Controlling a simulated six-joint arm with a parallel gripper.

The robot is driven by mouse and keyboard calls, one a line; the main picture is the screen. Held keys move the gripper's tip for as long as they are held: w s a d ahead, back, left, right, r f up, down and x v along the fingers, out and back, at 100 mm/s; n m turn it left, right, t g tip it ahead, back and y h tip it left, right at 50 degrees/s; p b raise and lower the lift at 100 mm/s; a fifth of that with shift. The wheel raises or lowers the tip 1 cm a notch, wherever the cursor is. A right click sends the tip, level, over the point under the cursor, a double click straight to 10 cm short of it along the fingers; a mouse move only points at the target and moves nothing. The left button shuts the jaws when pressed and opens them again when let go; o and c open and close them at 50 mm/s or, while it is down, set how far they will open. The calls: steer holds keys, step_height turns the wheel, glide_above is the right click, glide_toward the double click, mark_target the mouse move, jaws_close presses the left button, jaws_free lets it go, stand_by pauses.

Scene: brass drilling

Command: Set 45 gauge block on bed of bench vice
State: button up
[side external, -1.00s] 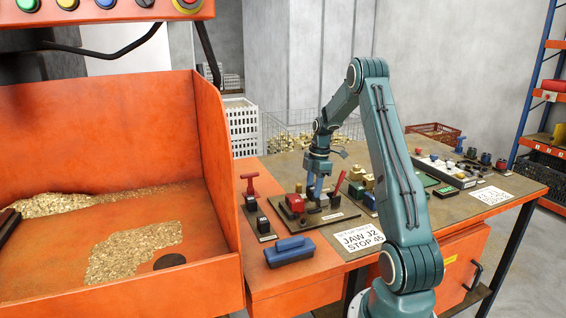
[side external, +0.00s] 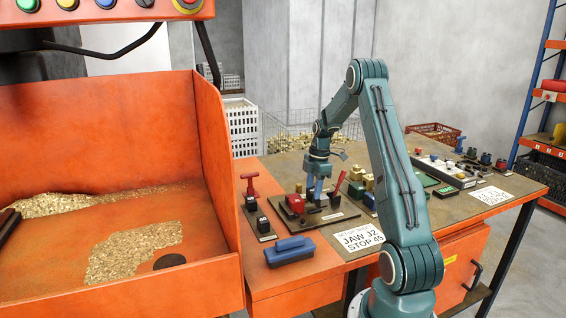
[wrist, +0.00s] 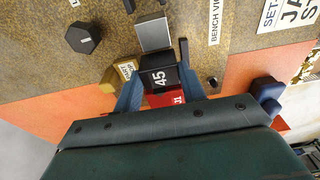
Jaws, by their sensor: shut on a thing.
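My gripper (wrist: 159,88) is shut on the 45 gauge block (wrist: 160,77), a black block with a white "45" on top. In the wrist view the block sits between the two blue fingers. In the side view my gripper (side external: 317,193) points down over the bench vice (side external: 332,219), low among its parts. The vice has a dark base plate, red parts and a red handle. A red part (wrist: 172,98) with white marking shows beside the block. Whether the block touches the vice bed is hidden.
A grey metal block (wrist: 153,33), a gold piece (wrist: 119,77) and a black hexagonal piece (wrist: 84,38) are near the held block. A red-handled clamp (side external: 250,186) stands left.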

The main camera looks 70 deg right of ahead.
steer(key=shift+f, duration=1)
stand_by(1.8)
steer(key=o, duration=1.3)
steer(key=shift+o, duration=0.6)
steer(key=o, duration=0.3)
steer(key=shift+r, duration=3.45)
steer(key=shift+r, duration=0.1)
